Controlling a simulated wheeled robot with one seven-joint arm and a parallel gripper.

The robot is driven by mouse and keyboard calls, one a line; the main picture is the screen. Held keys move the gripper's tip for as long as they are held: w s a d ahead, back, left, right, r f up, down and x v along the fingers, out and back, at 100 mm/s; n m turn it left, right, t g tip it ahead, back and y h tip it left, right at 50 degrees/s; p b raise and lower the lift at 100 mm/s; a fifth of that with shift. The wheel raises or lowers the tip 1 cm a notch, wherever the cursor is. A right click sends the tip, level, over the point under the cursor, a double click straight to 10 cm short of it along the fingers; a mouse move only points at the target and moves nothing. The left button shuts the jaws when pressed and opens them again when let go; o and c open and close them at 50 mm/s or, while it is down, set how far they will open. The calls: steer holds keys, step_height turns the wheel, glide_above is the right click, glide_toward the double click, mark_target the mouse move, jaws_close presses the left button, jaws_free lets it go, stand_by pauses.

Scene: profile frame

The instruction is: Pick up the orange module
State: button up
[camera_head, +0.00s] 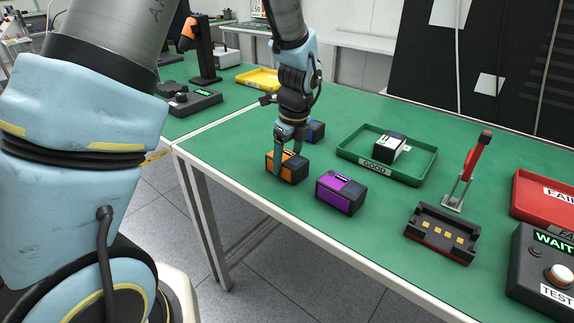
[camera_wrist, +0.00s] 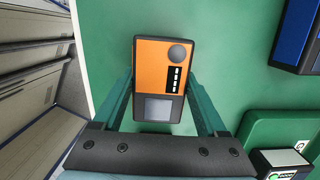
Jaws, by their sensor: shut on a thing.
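The orange module (camera_head: 287,168) is a small box with black ends near the left front edge of the green table. I cannot tell whether the module is lifted off the table.
A purple module (camera_head: 341,193) stands close to the right, and a blue module (camera_head: 316,130) just behind. A green tray (camera_head: 408,176) labelled GOOD holds a white module (camera_head: 389,147). A black fixture with a red-handled clamp (camera_head: 440,236), a red tray (camera_head: 543,202) and a test box (camera_head: 543,270) stand farther right.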

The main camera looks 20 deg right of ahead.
mark_target(287, 157)
steer(key=c, duration=0.8)
step_height(287, 157, up, 10)
steer(key=shift+b, duration=0.95)
steer(key=shift+c, duration=0.2)
